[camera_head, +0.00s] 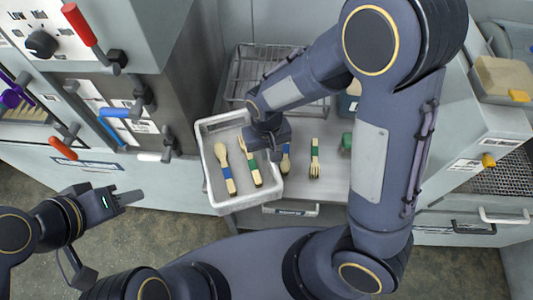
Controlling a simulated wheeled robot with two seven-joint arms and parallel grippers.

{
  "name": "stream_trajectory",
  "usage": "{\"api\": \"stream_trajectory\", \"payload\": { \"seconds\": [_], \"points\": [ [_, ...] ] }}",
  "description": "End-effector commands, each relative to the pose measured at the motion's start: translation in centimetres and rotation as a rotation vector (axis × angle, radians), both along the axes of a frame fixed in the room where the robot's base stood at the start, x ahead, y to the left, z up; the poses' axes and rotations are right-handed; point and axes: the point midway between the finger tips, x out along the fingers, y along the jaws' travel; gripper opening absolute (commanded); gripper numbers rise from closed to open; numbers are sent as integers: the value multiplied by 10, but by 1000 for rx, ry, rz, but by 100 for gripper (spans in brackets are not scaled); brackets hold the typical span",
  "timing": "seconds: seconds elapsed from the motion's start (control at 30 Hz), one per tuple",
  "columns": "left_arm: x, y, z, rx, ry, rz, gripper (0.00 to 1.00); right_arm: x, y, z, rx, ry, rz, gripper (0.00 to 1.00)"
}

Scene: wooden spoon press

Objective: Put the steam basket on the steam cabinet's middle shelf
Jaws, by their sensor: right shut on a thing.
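The steam basket, which I take to be the pale rectangular tray (208,178), shows left of centre with a wooden spoon (224,170) and a wooden fork (248,160) in it. My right gripper (274,153) is at the basket's right rim and shut on it; the arm partly hides the contact. My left gripper (130,198) is apart from everything, over the floor at lower left; I cannot tell whether its fingers are together. The grey cabinet (185,95) at upper left may be the steam cabinet; its middle shelf cannot be made out.
A wire rack (245,65) stands behind the basket. More wooden utensils, including a fork (314,160), lie right of it on the counter. Red, blue and white handles (150,157) stick out from the equipment at left. The floor (130,235) at lower left is clear.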

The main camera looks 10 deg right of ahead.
Motion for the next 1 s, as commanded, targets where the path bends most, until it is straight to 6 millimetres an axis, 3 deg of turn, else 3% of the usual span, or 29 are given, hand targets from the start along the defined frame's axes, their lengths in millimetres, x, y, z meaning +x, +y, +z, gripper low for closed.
{"api": "stream_trajectory", "payload": {
  "seconds": [0.17,0.37,0.77,0.8,0.9,1.0],
  "points": [
    [0,0,1,0,0,0,36,10,-1,-13,0,2,0,0],
    [0,0,0,0,0,0,36,9,0,-39,0,2,2,0],
    [0,0,-4,0,0,0,36,9,0,-45,1,-1,1,0],
    [0,0,-4,0,0,0,36,9,0,-45,1,0,1,8],
    [0,0,-3,0,0,0,36,9,0,-44,1,0,1,22],
    [0,0,-3,0,0,0,36,9,0,-44,0,0,1,29]
  ]
}}
